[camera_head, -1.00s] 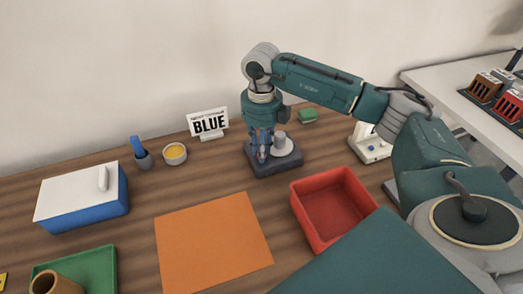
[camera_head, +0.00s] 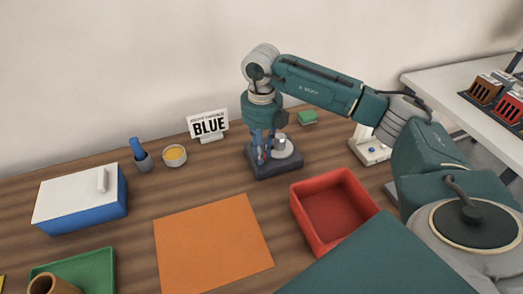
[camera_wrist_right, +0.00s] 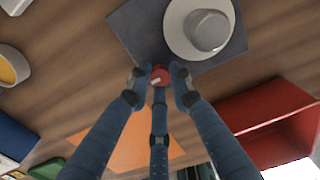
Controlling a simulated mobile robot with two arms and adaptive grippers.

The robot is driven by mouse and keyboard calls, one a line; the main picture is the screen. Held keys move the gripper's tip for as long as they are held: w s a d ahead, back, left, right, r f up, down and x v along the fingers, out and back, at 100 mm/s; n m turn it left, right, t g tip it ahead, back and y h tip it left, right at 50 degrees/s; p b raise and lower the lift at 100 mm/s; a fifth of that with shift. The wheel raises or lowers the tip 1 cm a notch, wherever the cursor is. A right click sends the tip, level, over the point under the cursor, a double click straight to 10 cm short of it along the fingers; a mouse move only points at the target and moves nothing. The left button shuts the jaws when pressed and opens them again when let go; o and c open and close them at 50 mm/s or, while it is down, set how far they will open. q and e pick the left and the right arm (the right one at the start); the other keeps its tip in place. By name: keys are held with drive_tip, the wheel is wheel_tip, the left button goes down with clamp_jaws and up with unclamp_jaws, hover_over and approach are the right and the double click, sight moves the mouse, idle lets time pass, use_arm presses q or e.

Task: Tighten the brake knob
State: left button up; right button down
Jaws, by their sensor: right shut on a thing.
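The brake knob (camera_wrist_right: 159,75) is small and red with a pale mark, at the edge of a dark square base in the right wrist view. The base (camera_wrist_right: 137,28) carries a pale round plate (camera_wrist_right: 178,42) with a grey cylinder (camera_wrist_right: 207,31) on it. In the head view the base (camera_head: 281,170) stands at the back middle of the table. My right gripper (camera_wrist_right: 159,78) points down and is shut on the knob, its blue fingers on either side. My left gripper is not in view.
A red bin (camera_head: 309,223) stands in front and right of the base, an orange mat (camera_head: 212,244) in front and left. A sign reading BLUE (camera_head: 208,124), a yellow-filled cup (camera_head: 174,154) and a blue-and-white box (camera_head: 85,207) lie left. A white device (camera_head: 366,151) stands right.

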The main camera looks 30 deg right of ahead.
drive_tip(key=c, duration=1.6)
unclamp_jaws()
drive_tip(key=shift+w+d+r, duration=0.1)
drive_tip(key=shift+w+r, duration=0.05)
drive_tip(key=shift+c, duration=0.2)
drive_tip(key=shift+o, duration=0.4)
wheel_tip(320, 180, up, 12)
